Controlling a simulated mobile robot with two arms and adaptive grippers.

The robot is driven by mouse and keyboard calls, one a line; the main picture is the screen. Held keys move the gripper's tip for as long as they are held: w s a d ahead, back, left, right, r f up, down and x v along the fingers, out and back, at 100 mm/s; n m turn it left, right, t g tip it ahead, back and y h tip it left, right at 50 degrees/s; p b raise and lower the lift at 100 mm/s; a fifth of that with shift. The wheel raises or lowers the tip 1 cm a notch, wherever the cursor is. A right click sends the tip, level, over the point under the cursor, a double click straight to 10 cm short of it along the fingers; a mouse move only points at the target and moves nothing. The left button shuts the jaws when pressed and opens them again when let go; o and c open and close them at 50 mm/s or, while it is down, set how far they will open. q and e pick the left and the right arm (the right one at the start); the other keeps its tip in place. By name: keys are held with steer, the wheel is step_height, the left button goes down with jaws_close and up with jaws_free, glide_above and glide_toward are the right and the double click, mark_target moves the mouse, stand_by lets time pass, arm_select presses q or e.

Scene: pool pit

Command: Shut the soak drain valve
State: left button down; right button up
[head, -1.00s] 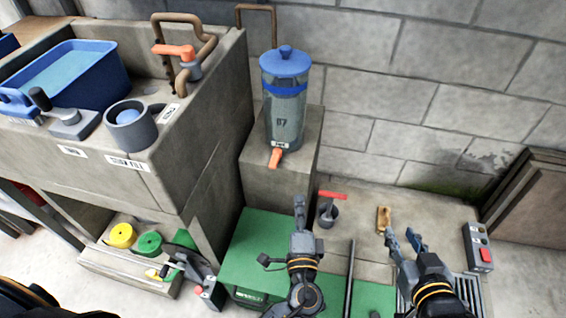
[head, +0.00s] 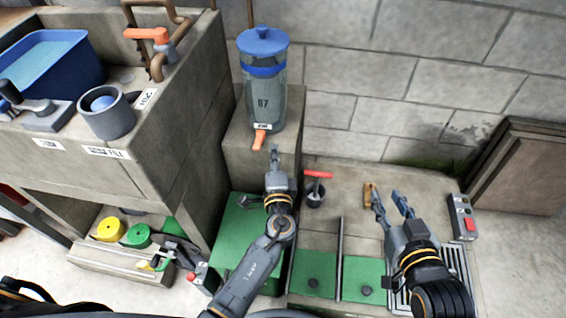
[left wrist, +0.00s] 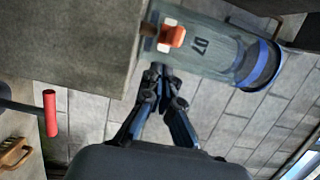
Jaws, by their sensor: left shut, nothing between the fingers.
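A clear cylinder tank (head: 264,95) with a blue lid, marked 07, stands on a concrete block. An orange tap handle (head: 259,139) sticks out at its base under a small label that I cannot read surely; the handle also shows in the left wrist view (left wrist: 172,37). My left gripper (head: 274,150) is shut and empty, just right of and below the handle, apparently apart from it. In the left wrist view its closed fingertips (left wrist: 160,69) point toward the handle. My right gripper (head: 388,192) is open and empty over the low ledge at right.
A red-handled lever (head: 318,174) in a grey cup stands right of my left arm. A wooden-handled tool (head: 369,195) lies by my right gripper. A red-button box (head: 463,217) is at right. The concrete sink (head: 165,150) is at left, with another orange handle (head: 147,34).

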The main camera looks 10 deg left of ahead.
arm_select(q)
steer(key=shift+a, duration=0.9)
arm_select(e)
steer(key=shift+s+d+f, duration=0.1)
steer(key=shift+s+f, duration=0.15)
steer(key=shift+f, duration=0.15)
